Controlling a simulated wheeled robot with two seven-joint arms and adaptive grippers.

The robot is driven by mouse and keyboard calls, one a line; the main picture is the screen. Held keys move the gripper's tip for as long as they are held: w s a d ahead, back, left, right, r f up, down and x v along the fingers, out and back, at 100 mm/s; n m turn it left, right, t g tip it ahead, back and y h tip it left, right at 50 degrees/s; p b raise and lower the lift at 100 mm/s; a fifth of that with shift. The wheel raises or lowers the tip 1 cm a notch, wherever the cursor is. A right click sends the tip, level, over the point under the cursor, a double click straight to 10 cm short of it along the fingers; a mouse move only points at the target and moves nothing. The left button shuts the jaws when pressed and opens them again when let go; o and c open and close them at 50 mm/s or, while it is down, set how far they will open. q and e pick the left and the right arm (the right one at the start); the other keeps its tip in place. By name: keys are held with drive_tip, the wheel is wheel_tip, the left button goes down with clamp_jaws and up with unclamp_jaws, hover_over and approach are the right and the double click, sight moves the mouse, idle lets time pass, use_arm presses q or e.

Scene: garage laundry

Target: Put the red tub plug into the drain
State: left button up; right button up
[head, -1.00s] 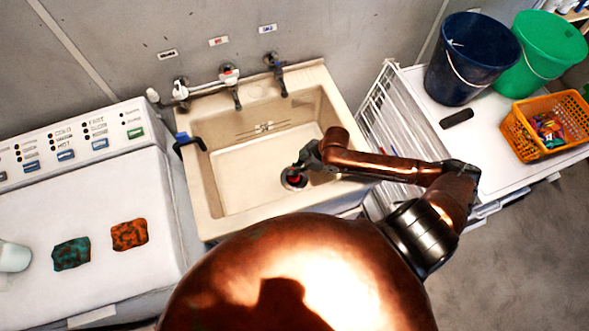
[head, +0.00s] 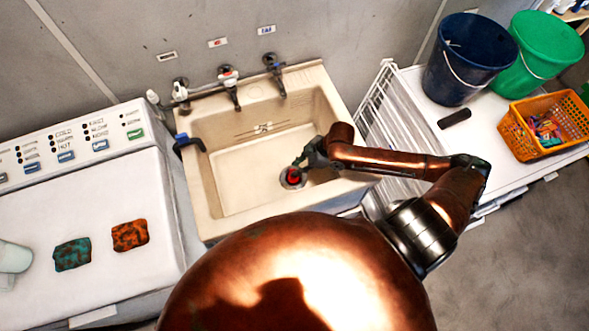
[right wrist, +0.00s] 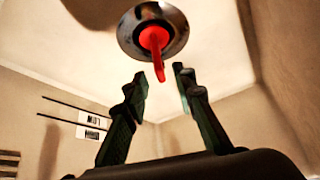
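The red tub plug (head: 293,175) is at the metal drain (head: 287,184) in the floor of the beige sink (head: 240,185). In the right wrist view the plug (right wrist: 154,42) sits within the metal ring of the drain (right wrist: 176,22), its red stem pointing out towards my gripper. I cannot tell how deep it is seated. My right gripper (head: 304,160) is over the sink, close to the plug. In the right wrist view its fingers (right wrist: 160,82) are apart and empty, with the plug beyond their tips. My left gripper is not in view.
Taps (head: 230,88) line the wall behind the sink, and a dark spout (head: 190,143) is at its left rim. A white drying rack (head: 381,115) stands right of the sink. Blue and green buckets and an orange basket (head: 545,125) are farther right. A washer (head: 110,190) is left.

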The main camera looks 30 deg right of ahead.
drive_tip(key=shift+p+v, duration=0.3)
drive_tip(key=shift+v, duration=1.9)
